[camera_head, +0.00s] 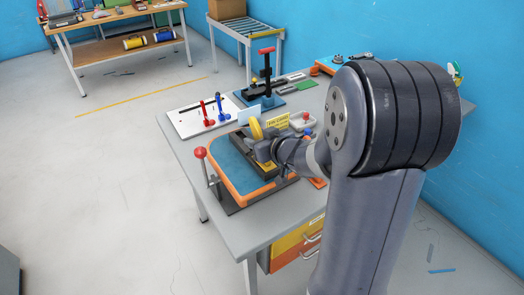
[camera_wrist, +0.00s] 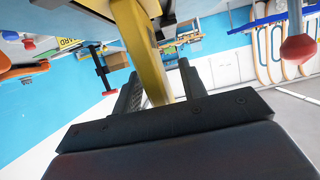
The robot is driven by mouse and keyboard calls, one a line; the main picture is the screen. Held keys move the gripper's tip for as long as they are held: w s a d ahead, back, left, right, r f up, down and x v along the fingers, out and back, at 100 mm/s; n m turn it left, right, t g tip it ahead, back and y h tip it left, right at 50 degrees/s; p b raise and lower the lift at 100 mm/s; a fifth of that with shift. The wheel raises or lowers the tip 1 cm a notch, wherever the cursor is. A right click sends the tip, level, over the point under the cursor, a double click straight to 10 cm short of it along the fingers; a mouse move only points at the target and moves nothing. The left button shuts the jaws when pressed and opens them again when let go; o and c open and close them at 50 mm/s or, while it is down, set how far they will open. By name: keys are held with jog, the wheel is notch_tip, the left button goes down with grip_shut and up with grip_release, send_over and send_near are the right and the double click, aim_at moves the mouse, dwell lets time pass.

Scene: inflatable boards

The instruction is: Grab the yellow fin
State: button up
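The yellow fin (camera_head: 257,128) stands up above the blue and orange board on the workbench in the head view. In the wrist view the yellow fin (camera_wrist: 142,50) runs from the top edge down between the two dark fingers. My gripper (camera_wrist: 160,72) is open around it, with a visible gap at the right finger; contact at the left finger is unclear. In the head view my gripper (camera_head: 266,146) is at the fin, and its fingers are partly hidden by the wrist.
The workbench (camera_head: 181,152) also carries a red-knobbed lever (camera_head: 200,153), a white plate with red and blue handles (camera_head: 208,124), a red-topped press (camera_head: 266,75) and a yellow sign (camera_head: 278,121). Floor to the left is clear.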

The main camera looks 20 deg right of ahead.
grip_shut()
dwell(0.3)
jog(key=shift+r, duration=0.1)
